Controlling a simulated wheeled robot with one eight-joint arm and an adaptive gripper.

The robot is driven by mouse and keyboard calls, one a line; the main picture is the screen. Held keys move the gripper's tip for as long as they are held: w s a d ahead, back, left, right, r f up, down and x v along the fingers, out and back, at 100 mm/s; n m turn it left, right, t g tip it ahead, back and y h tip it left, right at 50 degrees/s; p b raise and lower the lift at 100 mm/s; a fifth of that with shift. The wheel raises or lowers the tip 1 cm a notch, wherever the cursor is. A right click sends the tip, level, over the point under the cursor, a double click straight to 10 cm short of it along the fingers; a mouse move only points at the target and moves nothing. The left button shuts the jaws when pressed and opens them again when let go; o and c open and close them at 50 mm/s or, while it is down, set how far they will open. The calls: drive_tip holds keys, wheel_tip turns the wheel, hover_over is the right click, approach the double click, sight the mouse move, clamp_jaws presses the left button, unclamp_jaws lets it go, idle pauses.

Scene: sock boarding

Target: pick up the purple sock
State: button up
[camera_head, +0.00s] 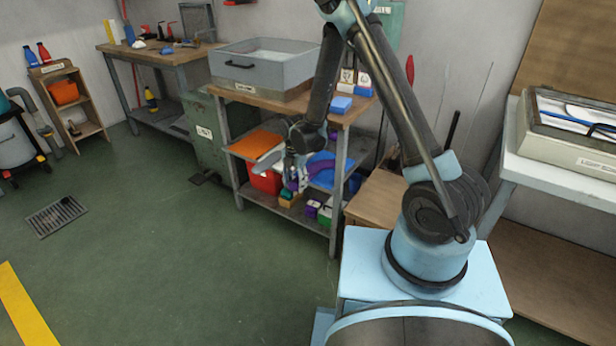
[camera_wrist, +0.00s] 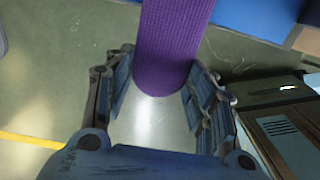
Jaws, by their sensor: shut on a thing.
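The purple sock (camera_wrist: 170,45) is ribbed and runs from the top edge of the wrist view down to a rounded end between my fingers. My gripper (camera_wrist: 163,75) is shut on it, with a finger along each side. In the head view, my gripper (camera_head: 292,178) is at the open front of the shelving bench, by its middle shelf. Purple cloth (camera_head: 319,164) shows just right of the gripper, above a blue surface (camera_head: 326,181). The far part of the sock is out of the wrist view.
The bench (camera_head: 340,200) has an orange tray (camera_head: 254,145) left of my gripper and a red bin (camera_head: 264,181) below it. Several small boxes lie on the low shelf. A grey basin (camera_head: 262,66) stands on top. The green floor in front is clear.

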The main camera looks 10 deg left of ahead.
drive_tip(key=shift+r, duration=0.9)
drive_tip(key=shift+s+a+r, duration=0.1)
drive_tip(key=shift+s+r, duration=0.1)
drive_tip(key=shift+r, duration=0.8)
drive_tip(key=s+a, duration=0.3)
drive_tip(key=s, duration=0.5)
drive_tip(key=s+a, duration=0.3)
drive_tip(key=s, duration=0.5)
drive_tip(key=shift+a, duration=0.35)
drive_tip(key=shift+f, duration=0.1)
